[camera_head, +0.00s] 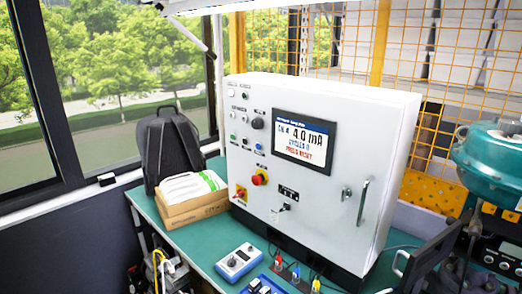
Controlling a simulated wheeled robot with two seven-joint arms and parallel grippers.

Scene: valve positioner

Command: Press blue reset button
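The white control cabinet (335,105) stands upright on the green bench, with its front panel facing me. A small button that looks blue (258,146) sits in the lower row of small buttons, left of the screen; it is too small to tell whether it is pressed. A green button (233,136) is at the left of that row. The screen (303,139) shows "4.0 mA", a cycles line and red text that reads like "PRESS RESET". Neither of my grippers shows in this view, and nothing covers the button.
A red knob on yellow (260,178) and a red-yellow switch (240,193) sit below the buttons. A door handle (363,201) sticks out at right. A blue-white device (239,262), cardboard box (193,207) and backpack (168,147) are nearby. A teal actuator (492,160) stands at right.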

